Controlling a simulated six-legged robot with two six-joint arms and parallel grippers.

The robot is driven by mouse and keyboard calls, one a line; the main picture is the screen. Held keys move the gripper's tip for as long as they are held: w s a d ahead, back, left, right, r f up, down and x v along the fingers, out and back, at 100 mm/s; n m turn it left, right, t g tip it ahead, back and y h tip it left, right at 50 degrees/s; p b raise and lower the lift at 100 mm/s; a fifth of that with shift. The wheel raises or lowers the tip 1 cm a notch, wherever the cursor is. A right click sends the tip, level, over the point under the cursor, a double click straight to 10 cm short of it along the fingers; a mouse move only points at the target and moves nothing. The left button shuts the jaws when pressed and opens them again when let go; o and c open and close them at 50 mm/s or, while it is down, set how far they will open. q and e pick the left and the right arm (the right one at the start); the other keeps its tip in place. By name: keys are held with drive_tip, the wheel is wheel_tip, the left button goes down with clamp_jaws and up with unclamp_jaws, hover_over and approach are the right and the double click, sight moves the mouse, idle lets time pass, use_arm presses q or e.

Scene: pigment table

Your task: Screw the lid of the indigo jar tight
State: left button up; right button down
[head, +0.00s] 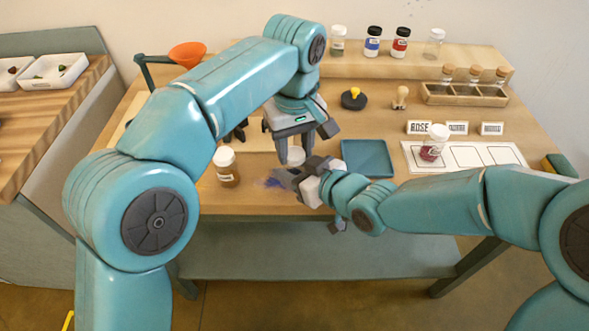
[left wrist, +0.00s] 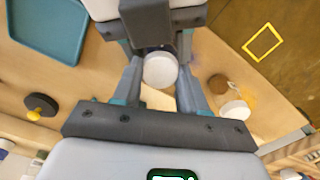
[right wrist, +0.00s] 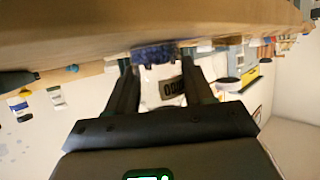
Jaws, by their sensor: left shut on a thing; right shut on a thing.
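The indigo jar (right wrist: 155,75) is clear glass with blue powder and a pale label, upside down in the right wrist view. My right gripper (right wrist: 162,88) is shut on its body, just above the table. A white lid (left wrist: 160,70) lies between the fingers of my left gripper (left wrist: 160,84), which comes down from above and is shut on it. In the head view the lid (head: 295,155) shows below my left gripper (head: 293,145), beside my right gripper (head: 300,177). The seam between lid and jar is hidden, so I cannot tell how they meet.
A white-lidded jar of brown pigment (head: 228,170) stands close on the left. A blue tray (head: 367,158) lies to the right, and a red jar (head: 431,150) stands on a marked card (head: 462,157). Blue powder (head: 271,182) stains the table. Several jars line the back shelf.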

use_arm(q)
drive_tip(key=m, duration=0.6)
drive_tip(key=o, duration=1.1)
drive_tip(key=shift+o, duration=0.2)
drive_tip(key=shift+d, duration=0.1)
drive_tip(key=shift+d+r, duration=0.1)
drive_tip(key=shift+r, duration=2.2)
drive_tip(key=shift+a, duration=0.2)
drive_tip(key=shift+c, duration=0.4)
